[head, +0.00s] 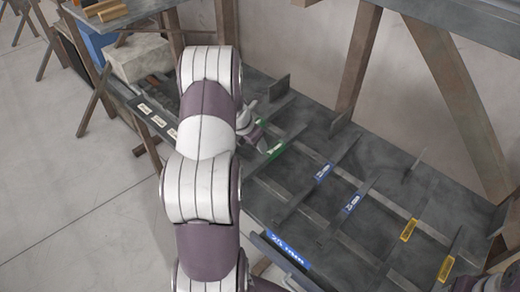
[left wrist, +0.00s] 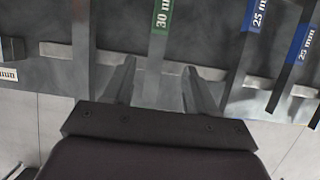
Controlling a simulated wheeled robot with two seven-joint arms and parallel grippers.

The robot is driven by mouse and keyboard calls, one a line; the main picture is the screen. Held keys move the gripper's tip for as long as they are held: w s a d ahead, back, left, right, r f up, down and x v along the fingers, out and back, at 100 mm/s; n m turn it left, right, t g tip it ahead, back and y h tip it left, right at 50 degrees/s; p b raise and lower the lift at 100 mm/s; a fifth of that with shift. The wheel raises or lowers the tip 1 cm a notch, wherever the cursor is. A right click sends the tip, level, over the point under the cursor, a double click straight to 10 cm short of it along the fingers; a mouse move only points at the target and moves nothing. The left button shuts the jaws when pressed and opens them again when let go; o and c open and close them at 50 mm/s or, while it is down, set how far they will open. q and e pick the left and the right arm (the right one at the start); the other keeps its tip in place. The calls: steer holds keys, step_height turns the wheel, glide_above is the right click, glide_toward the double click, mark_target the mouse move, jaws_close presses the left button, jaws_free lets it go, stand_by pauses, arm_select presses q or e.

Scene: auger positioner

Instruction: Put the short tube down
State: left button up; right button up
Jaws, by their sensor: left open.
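My left gripper (left wrist: 158,72) is open in the left wrist view. In the head view this gripper (head: 262,136) shows only in part, by the green-labelled divider (head: 270,152). I cannot make out the short tube for certain. A pale bar (left wrist: 66,50) runs across behind the fingers, and I cannot tell whether any of it is a tube. Part of my right arm's end (head: 480,283) shows at the bottom right corner, its jaws unclear.
The dark metal rack (head: 400,165) has upright dividers with blue labels (head: 323,173) and yellow labels (head: 408,230). A thin upright pin (head: 416,160) stands at its back. Wooden posts (head: 357,60) rise behind. A pale block (head: 140,57) lies at the upper left.

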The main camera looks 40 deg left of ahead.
arm_select(q)
steer(key=s+d+r+m+g, duration=0.1)
steer(key=s+d+r+m, duration=0.15)
steer(key=d+m, duration=0.5)
steer(key=s+d+r+m+g, duration=0.1)
steer(key=d+r+m, duration=0.2)
steer(key=d+m, duration=0.5)
steer(key=s+d+r+m+g, duration=0.1)
steer(key=s+d+r+m, duration=0.1)
steer(key=s+d+m, duration=0.6)
steer(key=s+d+r+m, duration=0.15)
steer(key=s+m, duration=0.35)
steer(key=m, duration=0.7)
steer(key=f+b, duration=0.4)
steer(key=shift+w+a+f+b, duration=0.25)
steer(key=shift+w+f+b, duration=0.1)
steer(key=shift+w+f, duration=0.05)
arm_select(e)
step_height(320, 180, down, 5)
steer(key=shift+r, duration=0.15)
steer(key=shift+w+a, duration=0.1)
